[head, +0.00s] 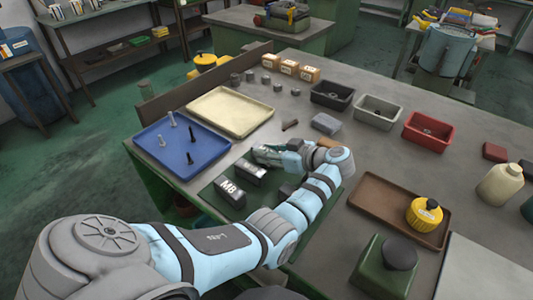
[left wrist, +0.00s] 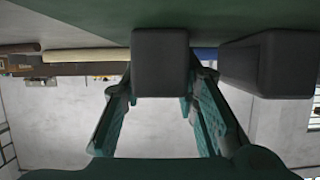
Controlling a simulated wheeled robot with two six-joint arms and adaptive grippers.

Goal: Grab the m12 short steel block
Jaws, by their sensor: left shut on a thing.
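In the left wrist view, which is upside down, a dark block (left wrist: 160,62) sits between the two fingers of my left gripper (left wrist: 160,98). The gripper is shut on it; no label on it is readable. A second dark block (left wrist: 268,64) stands beside it, apart from the fingers. In the head view my left gripper (head: 268,154) is low over the table at the end of a row of blocks and hides the held block. The M8 block (head: 229,191) and another labelled dark block (head: 250,172) stand in front of it. My right gripper is not in view.
A blue tray (head: 163,152) with upright bolts and a cream tray (head: 232,98) lie to the left. Black (head: 331,94), grey (head: 378,112) and red (head: 428,131) bins stand behind. A brown tray (head: 370,195) with a yellow container (head: 424,214) is at right.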

